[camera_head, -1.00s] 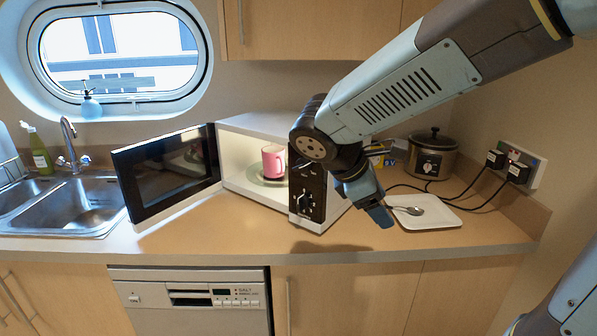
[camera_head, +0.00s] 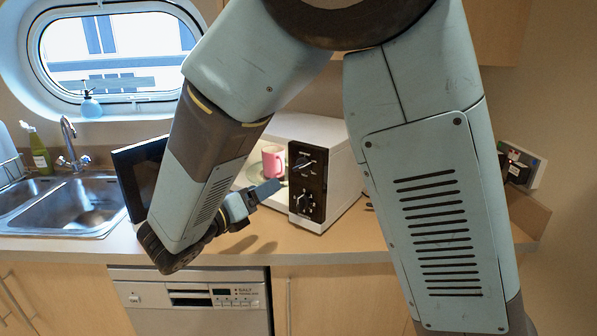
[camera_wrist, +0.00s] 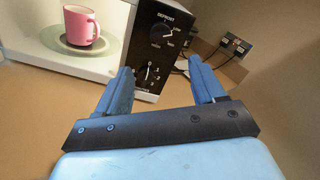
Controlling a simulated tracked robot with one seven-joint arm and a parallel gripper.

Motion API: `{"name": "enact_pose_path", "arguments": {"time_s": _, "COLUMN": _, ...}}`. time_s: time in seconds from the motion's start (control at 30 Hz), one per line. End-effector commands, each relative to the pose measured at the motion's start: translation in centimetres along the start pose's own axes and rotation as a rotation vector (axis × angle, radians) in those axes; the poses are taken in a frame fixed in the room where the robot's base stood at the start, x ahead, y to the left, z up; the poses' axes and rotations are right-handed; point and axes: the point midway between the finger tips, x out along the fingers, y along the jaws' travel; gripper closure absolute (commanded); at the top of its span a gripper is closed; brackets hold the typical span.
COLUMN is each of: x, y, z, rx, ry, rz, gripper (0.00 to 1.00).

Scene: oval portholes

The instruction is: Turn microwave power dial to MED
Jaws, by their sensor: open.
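The white microwave (camera_head: 338,175) stands on the counter with its black door (camera_head: 140,180) swung open to the left. Its black control panel (camera_head: 317,180) faces forward and carries two dials. The upper dial (camera_head: 303,163) sits under a "DEFROST" label in the wrist view (camera_wrist: 160,31); its exact setting is too small to read. The lower dial (camera_head: 302,199) has numbers around it and also shows in the wrist view (camera_wrist: 148,72). My gripper (camera_head: 272,190) is open and empty, just left of the panel in the head view. In the wrist view its spread fingers (camera_wrist: 160,76) point toward the panel, apart from both dials.
A pink mug (camera_head: 273,160) stands on a plate inside the microwave. The sink (camera_head: 75,205) is at the left. Wall sockets with plugs (camera_head: 520,165) are at the right. My arm hides much of the right counter. The counter edge runs along the front.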

Motion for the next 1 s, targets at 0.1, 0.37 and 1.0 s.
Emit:
{"name": "enact_pose_path", "arguments": {"time_s": 0.1, "x": 1.5, "y": -0.1, "z": 0.0, "rx": 0.001, "ry": 0.001, "rz": -0.002, "gripper": 0.31}}
{"name": "enact_pose_path", "arguments": {"time_s": 0.37, "x": 6.0, "y": -0.1, "z": -0.1, "rx": 0.002, "ry": 0.004, "rz": -0.003, "gripper": 0.31}}
{"name": "enact_pose_path", "arguments": {"time_s": 1.0, "x": 13.2, "y": -0.1, "z": -0.1, "rx": 0.002, "ry": 0.003, "rz": 0.000, "gripper": 0.31}}
